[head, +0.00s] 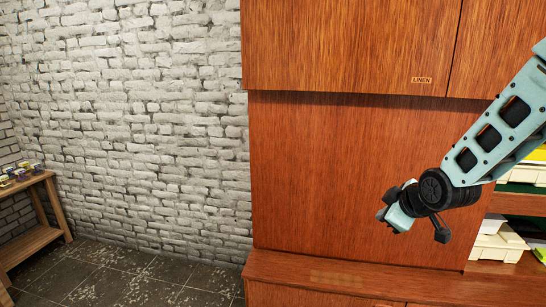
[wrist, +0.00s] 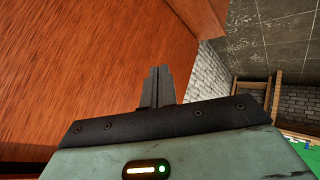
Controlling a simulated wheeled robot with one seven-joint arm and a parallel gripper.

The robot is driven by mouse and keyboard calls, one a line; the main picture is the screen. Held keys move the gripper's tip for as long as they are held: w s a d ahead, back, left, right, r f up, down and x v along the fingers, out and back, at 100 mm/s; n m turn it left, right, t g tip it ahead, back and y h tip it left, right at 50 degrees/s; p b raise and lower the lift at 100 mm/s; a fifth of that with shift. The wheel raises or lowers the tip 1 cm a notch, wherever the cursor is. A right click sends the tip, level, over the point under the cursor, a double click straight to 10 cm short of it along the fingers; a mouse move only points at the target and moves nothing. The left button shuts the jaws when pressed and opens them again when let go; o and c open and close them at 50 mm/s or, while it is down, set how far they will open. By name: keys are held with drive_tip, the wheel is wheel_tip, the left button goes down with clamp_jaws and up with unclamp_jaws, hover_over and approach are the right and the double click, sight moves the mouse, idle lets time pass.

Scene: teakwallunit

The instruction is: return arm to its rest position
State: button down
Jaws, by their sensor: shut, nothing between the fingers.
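My arm reaches in from the right edge of the head view. My gripper (wrist: 158,85) shows in the wrist view with its two dark fingers pressed together and nothing between them. In the head view the wrist end of my arm is raised in front of the reddish wooden back panel (head: 320,180) of the wall unit, above its lower ledge. The fingertips are hard to make out there.
An upper cabinet (head: 340,45) with a LINEN label (head: 421,80) overhangs the panel. A wooden ledge (head: 310,268) runs below. Pale boxes (head: 498,242) sit on shelves at right. A wooden table (head: 32,215) with small jars stands far left, by a white brick wall (head: 130,120).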

drive_tip(key=s+a+r+g+p, duration=0.1)
drive_tip(key=s+a+r+g, duration=0.2)
drive_tip(key=s+a, duration=0.65)
drive_tip(key=s+a+r+m+g+p, duration=0.1)
drive_tip(key=s+a+g, duration=0.1)
drive_tip(key=s, duration=1)
drive_tip(key=s+a+r+m+g+h+p, duration=0.1)
drive_tip(key=s+a+r+g, duration=0.1)
drive_tip(key=s, duration=1)
drive_tip(key=shift+s+a+g+p, duration=0.25)
drive_tip(key=shift+a+g, duration=0.25)
drive_tip(key=shift+g, duration=0.4)
drive_tip(key=shift+w, duration=0.1)
